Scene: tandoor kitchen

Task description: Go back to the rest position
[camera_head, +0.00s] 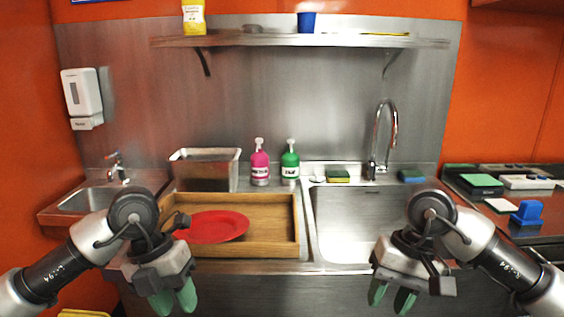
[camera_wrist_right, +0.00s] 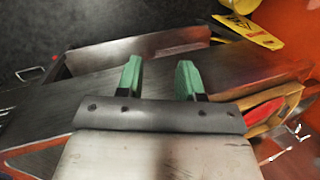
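My left gripper (camera_head: 175,299) hangs in front of the counter edge, below the wooden tray, with its green fingers pointing down. Its fingers appear slightly apart with nothing between them. My right gripper (camera_head: 391,297) hangs in front of the sink, also pointing down. In the right wrist view its two green fingers (camera_wrist_right: 160,80) are clearly apart and empty. Both arms are bent in a near mirror pose, clear of the objects on the counter.
A red plate (camera_head: 218,226) lies in the wooden tray (camera_head: 272,245), left of the sink basin (camera_head: 345,225). A metal container (camera_head: 206,171), pink bottle (camera_head: 260,163) and green bottle (camera_head: 290,162) stand behind. A yellow sign (camera_wrist_right: 252,32) shows in the wrist view.

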